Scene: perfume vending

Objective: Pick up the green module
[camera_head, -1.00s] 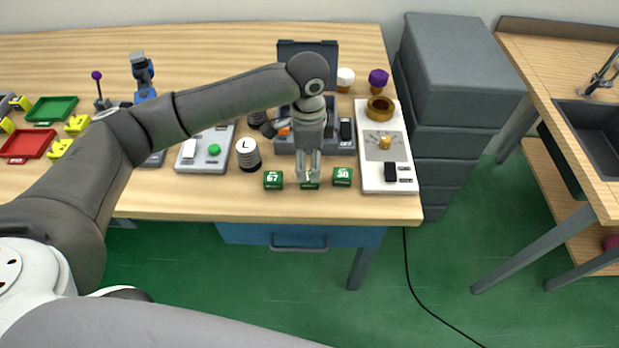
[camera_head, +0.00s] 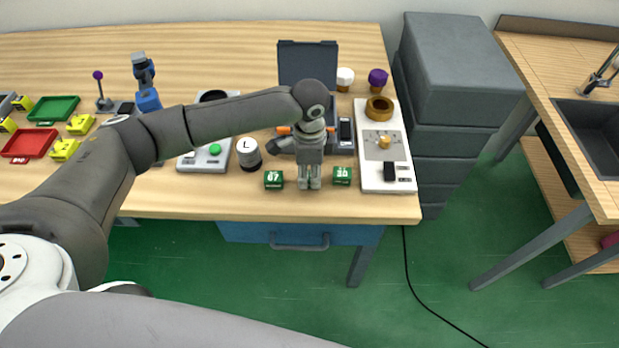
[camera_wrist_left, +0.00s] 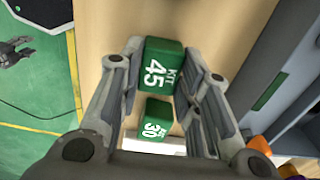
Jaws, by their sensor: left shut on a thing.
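My left gripper (camera_head: 309,184) is at the front of the wooden table, pointing down. In the left wrist view its fingers are shut on a green module (camera_wrist_left: 163,66) marked KIT 45. The fingers hide this module in the head view. A green module marked 67 (camera_head: 273,180) stands to the left of the gripper. One marked 30 (camera_head: 342,176) stands to its right and also shows in the left wrist view (camera_wrist_left: 155,118). What looks like my right gripper (camera_wrist_left: 14,51) shows at the left edge of the wrist view; its jaw state is unclear.
An open grey case (camera_head: 308,62) stands behind the gripper. A white panel (camera_head: 371,176) lies to the right, a white-and-black jar marked L (camera_head: 249,154) to the left. A red tray (camera_head: 29,143) and green tray (camera_head: 54,108) are far left. The table's front strip is mostly clear.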

